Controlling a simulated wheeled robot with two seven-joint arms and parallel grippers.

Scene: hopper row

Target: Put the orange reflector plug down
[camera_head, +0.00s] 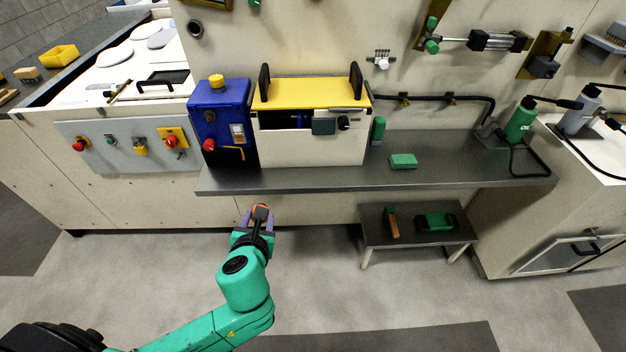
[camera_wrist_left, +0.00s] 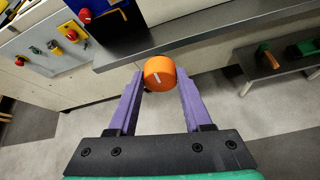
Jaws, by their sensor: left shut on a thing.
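Only a little of the orange plug (camera_head: 260,207) shows there between the fingers. My right gripper is not in view.
The grey bench (camera_head: 300,181) carries a blue box (camera_head: 222,110), a yellow-topped white box (camera_head: 310,92) and a green block (camera_head: 403,161). Bare bench lies around the block. A low stool (camera_head: 412,236) holds an orange-and-green tool (camera_head: 391,222) and a green case (camera_head: 436,222).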

